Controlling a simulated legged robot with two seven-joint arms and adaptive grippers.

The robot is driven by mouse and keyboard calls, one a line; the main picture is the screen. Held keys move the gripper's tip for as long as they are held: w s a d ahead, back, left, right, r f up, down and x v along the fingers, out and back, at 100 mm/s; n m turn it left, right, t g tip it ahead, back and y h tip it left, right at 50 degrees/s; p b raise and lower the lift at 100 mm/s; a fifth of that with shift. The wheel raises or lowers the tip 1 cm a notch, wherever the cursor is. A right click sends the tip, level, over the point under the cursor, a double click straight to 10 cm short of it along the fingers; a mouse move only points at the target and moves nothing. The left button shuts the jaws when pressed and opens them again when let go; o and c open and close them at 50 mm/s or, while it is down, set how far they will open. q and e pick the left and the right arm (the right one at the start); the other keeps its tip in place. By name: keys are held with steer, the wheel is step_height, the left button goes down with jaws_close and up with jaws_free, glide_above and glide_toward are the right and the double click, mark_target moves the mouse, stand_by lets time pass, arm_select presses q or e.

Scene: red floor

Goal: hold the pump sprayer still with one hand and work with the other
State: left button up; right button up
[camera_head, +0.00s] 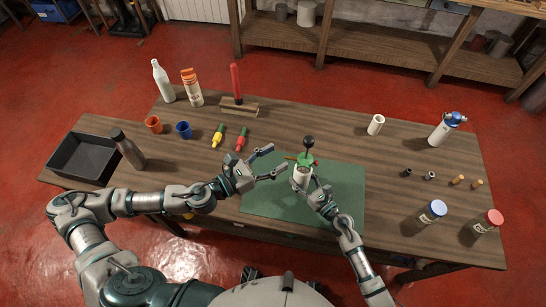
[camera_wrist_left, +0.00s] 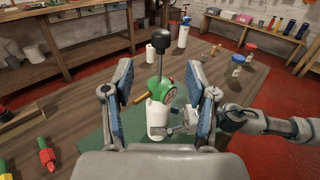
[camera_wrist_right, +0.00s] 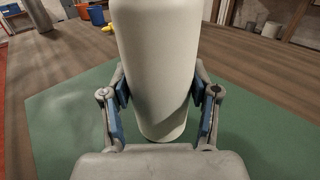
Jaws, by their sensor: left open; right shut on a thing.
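The pump sprayer (camera_head: 302,172) stands on the green mat (camera_head: 340,205), with a white body, a green head and a black knob on top. It also shows in the left wrist view (camera_wrist_left: 157,115), with a brass nozzle pointing left. My right gripper (camera_head: 311,192) is shut on the white body, which fills the middle of the right wrist view (camera_wrist_right: 158,70). My left gripper (camera_head: 271,162) is open and empty, just left of the sprayer. In the left wrist view, the green head shows beyond and between its two fingers.
A dark bottle (camera_head: 128,149) is by the grey tray (camera_head: 85,158). A white cylinder (camera_head: 375,124) and blue-topped sprayer (camera_head: 446,128) stand right.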

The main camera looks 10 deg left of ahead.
mark_target(309, 141)
arm_select(q)
steer(key=shift+s+f, duration=0.1)
steer(key=shift+f, duration=0.2)
steer(key=x, duration=1.2)
